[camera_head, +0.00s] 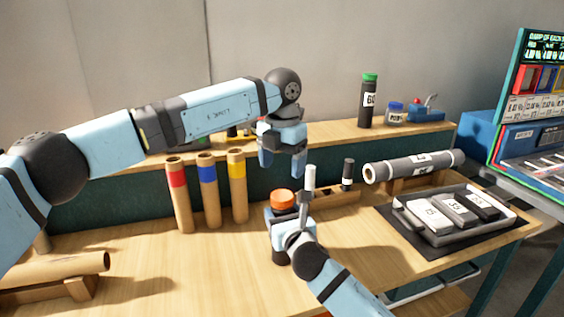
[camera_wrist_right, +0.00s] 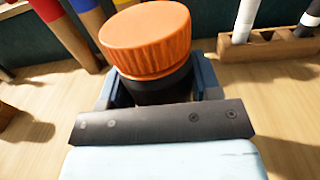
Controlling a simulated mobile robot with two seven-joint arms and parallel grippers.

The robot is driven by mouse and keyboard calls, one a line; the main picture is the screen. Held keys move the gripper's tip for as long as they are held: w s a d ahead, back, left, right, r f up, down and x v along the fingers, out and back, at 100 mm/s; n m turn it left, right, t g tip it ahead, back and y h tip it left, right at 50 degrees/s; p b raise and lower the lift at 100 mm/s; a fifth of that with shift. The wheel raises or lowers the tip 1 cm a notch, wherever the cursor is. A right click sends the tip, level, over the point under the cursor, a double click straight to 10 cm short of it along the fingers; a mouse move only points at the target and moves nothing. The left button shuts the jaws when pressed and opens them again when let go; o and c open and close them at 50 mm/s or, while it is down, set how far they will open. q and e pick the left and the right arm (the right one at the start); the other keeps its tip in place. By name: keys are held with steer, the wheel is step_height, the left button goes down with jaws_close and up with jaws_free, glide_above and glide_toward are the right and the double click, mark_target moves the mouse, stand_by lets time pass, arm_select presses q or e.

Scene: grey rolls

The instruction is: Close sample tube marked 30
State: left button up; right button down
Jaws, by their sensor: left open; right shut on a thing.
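A dark tube (camera_wrist_right: 155,92) with a ribbed orange cap (camera_head: 282,199) stands upright above the workbench's front part. My right gripper (camera_head: 284,220) is shut around its body, just below the cap. The cap also shows large in the right wrist view (camera_wrist_right: 146,42) and sits on top of the tube; whether it is fully tightened cannot be told. No number is visible on this tube, as the gripper hides much of its side. My left gripper (camera_head: 283,168) is open and empty, pointing down above the cap and apart from it.
A wooden rack (camera_head: 335,197) with a white-bodied stick and a dark one is close right of the cap. Red, blue and yellow-banded tubes (camera_head: 208,190) stand left. A grey roll (camera_head: 413,166) and a tray (camera_head: 482,234) of numbered blocks lie right. A green-capped tube (camera_head: 367,100) stands behind.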

mark_target(282, 195)
arm_select(q)
steer(key=shift+n, duration=0.7)
steer(key=shift+f, duration=4)
steer(key=c, duration=0.9)
steer(key=o, duration=1.1)
steer(key=shift+r, duration=0.1)
